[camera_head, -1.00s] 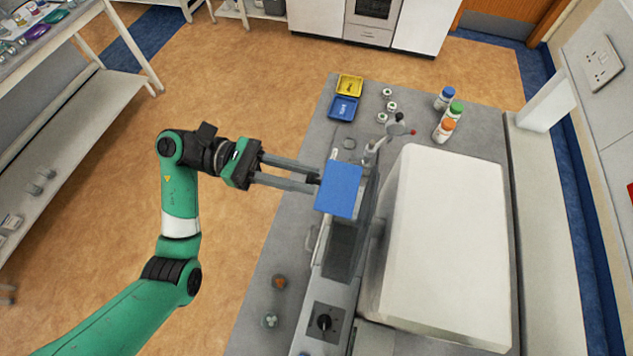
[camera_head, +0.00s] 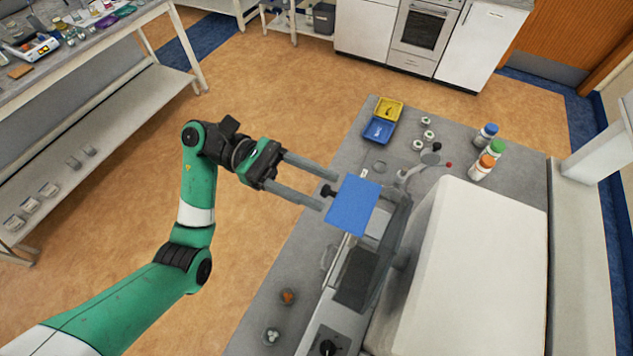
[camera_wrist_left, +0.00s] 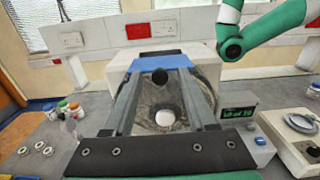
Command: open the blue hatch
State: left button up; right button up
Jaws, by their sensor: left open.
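The blue hatch (camera_head: 353,207) is a flat blue panel at the grey machine (camera_head: 322,312) on the bench, with a black knob (camera_head: 328,191) on its left edge. In the left wrist view the hatch (camera_wrist_left: 160,63) shows as a thin blue strip, with the knob (camera_wrist_left: 160,76) below it. My left gripper (camera_head: 329,190) is open, with one finger on each side of the knob and gaps visible between. A clear-walled chamber with a dark floor shows beside and below the hatch. I cannot tell how far the hatch is swung. My right gripper is out of view.
A large white housing (camera_head: 478,270) stands right of the hatch. Yellow (camera_head: 389,109) and blue (camera_head: 378,131) trays, small jars and capped bottles (camera_head: 481,167) stand behind. A green arm of mine crosses the left wrist view's upper right. Floor left of the bench is clear.

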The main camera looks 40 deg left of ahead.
pick_arm(q)
jog(key=b+v, duration=0.2)
jog(key=v, duration=0.9)
jog(key=shift+a, duration=0.1)
